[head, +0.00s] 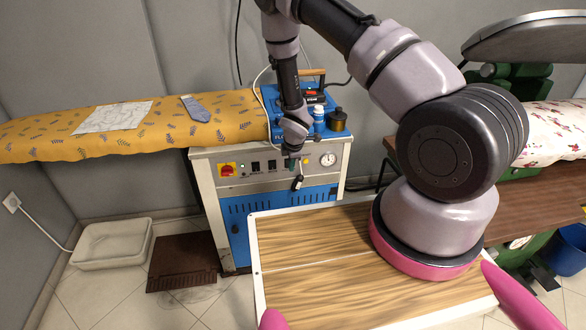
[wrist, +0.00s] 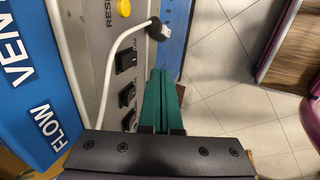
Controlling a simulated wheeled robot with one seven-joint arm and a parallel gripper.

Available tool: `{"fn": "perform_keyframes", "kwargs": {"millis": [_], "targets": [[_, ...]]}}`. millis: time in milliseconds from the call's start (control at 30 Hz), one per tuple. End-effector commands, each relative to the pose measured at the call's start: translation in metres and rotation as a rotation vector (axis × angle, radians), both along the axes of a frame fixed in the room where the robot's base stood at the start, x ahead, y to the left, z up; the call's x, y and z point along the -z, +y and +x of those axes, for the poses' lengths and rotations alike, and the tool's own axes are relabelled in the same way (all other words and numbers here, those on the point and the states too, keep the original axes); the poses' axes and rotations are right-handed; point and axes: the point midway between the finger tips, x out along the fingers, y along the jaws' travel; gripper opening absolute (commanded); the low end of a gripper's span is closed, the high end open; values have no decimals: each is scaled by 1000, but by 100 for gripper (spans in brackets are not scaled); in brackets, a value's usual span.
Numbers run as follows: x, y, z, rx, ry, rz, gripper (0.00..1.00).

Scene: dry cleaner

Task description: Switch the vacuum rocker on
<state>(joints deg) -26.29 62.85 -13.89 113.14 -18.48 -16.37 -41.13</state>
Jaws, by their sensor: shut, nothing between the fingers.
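The control panel (head: 250,185) on the front of the blue and white machine carries a row of black rockers. In the head view two rockers, one (head: 255,166) and another (head: 272,164), show left of my gripper (head: 292,164). The wrist view shows three rockers: one (wrist: 126,61) nearest the yellow button, a middle one (wrist: 127,94), and one (wrist: 129,121) partly hidden by my gripper. Their labels are too small to read, so I cannot tell which is vacuum. My green fingers (wrist: 159,72) are shut and empty, close beside the rockers; contact cannot be told.
A white cable with a black plug (wrist: 157,29) hangs across the panel near my fingertips. A red and yellow main switch (head: 227,170), a yellow reset button (head: 306,161) and a gauge (head: 327,159) flank the rockers.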

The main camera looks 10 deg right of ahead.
Motion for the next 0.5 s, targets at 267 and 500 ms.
{"fn": "perform_keyframes", "kwargs": {"millis": [267, 500], "targets": [[-34, 0, -12, 0, 0, 0, 0], [-69, 1, -24, -1, 0, 1, 0]]}}
